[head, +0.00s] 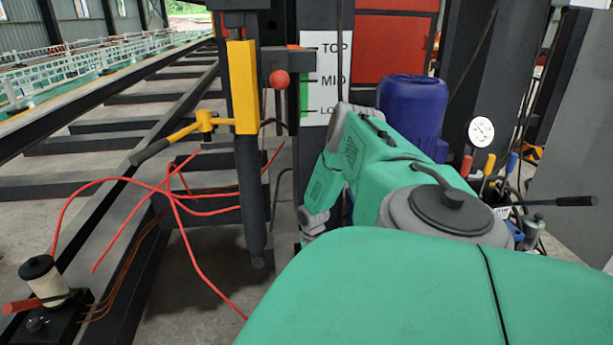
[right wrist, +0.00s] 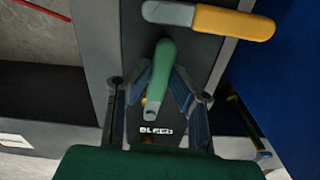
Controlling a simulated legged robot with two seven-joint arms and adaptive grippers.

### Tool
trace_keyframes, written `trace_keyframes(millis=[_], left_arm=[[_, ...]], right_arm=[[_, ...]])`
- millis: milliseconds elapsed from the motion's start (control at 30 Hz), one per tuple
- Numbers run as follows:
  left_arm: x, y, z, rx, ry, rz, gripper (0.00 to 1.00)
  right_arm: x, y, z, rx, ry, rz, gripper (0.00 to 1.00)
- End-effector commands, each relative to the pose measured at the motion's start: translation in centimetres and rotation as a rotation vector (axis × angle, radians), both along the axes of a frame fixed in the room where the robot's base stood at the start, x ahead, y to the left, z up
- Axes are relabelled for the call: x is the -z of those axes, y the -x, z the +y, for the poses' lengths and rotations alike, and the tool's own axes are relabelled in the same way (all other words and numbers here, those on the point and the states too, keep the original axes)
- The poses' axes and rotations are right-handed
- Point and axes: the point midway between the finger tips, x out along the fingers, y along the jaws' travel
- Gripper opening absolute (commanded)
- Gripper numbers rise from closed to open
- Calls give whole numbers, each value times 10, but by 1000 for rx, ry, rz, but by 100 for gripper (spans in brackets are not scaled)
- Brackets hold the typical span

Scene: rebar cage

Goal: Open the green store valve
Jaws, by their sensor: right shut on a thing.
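The green valve handle (right wrist: 163,72) shows in the right wrist view, tilted a little on a dark plate with a metal stub at its lower end. The word BLEED (right wrist: 163,131) is printed on the plate just below it. My right gripper (right wrist: 162,86) has its two fingers on either side of the green handle and is shut on it. In the head view my green arm covers the right foreground, and neither the green handle nor my right gripper shows there. My left gripper is in neither view.
A yellow-orange handle (right wrist: 232,22) lies just above the green one. In the head view, a gauge (head: 481,131) stands near red (head: 466,166), yellow and blue (head: 512,162) handles. A blue motor (head: 414,112) stands behind my arm. Red cables (head: 185,200) hang at left.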

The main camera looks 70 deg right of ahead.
Motion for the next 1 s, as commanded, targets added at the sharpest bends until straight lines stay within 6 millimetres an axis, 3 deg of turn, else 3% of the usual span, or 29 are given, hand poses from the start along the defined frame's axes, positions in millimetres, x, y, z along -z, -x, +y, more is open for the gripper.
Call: trace_keyframes(millis=[767, 800, 867, 1000], left_arm=[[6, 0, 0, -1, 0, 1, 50], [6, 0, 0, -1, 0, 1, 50], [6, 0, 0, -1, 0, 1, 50], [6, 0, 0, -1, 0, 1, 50]], right_arm=[[0, -8, 4, -110, -3, -5, 0], [0, -8, 4, -110, -3, -5, 20], [0, -7, 4, -109, -3, -5, 36], [0, -6, 3, -108, -3, -3, 36]])
